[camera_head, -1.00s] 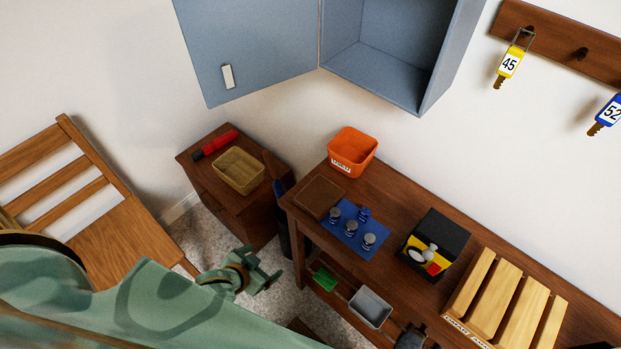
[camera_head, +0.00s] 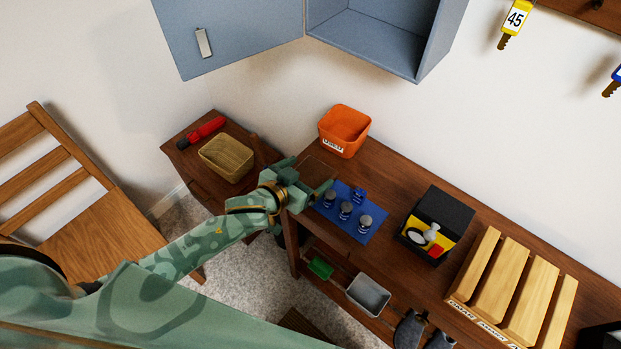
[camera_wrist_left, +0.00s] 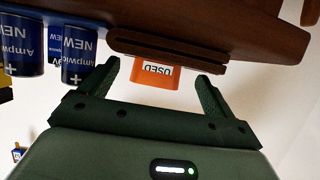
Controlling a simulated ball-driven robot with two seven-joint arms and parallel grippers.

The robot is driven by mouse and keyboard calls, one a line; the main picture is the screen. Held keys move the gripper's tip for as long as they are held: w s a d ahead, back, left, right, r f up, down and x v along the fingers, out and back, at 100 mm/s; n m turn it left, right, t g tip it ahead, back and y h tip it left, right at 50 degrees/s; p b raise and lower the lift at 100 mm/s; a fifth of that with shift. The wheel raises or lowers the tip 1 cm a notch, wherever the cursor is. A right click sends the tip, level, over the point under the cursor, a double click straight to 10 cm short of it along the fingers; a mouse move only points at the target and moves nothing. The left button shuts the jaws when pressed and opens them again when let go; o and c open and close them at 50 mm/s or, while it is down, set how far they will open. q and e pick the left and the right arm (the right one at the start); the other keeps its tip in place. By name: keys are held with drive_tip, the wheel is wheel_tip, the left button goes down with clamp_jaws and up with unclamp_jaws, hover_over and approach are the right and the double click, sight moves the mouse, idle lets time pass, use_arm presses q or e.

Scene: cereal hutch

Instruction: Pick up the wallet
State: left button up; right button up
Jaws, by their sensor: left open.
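The wallet (camera_wrist_left: 168,47) is a flat, brown, folded piece lying on the wooden table (camera_head: 395,200), at its left end. In the left wrist view it shows edge-on, upside down, just beyond my fingertips. My left gripper (camera_head: 313,174) is open with nothing held; in the left wrist view its two fingers (camera_wrist_left: 158,76) spread apart, facing the wallet's edge. In the head view my gripper covers most of the wallet, so I cannot tell whether they touch. My right gripper is not in view.
An orange bin (camera_head: 345,130) stands behind the wallet. A blue mat (camera_head: 365,231) with several batteries (camera_head: 345,210) lies close to its right. A black box (camera_head: 445,217) and wooden crate (camera_head: 510,290) stand farther right. A small cabinet with a basket (camera_head: 226,158) is at left.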

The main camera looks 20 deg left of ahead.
sight(320, 165)
use_arm(q)
drive_tip(key=b+x, duration=0.1)
drive_tip(key=x, duration=0.3)
drive_tip(key=shift+w+f+b, duration=0.15)
drive_tip(key=shift+f+b, duration=0.05)
drive_tip(key=shift+b, duration=0.1)
drive_tip(key=shift+w+d+f, duration=0.1)
drive_tip(key=shift+w+d, duration=0.05)
drive_tip(key=shift+w, duration=0.35)
drive_tip(key=shift+s, duration=0.1)
drive_tip(key=c, duration=0.6)
drive_tip(key=shift+c, duration=0.2)
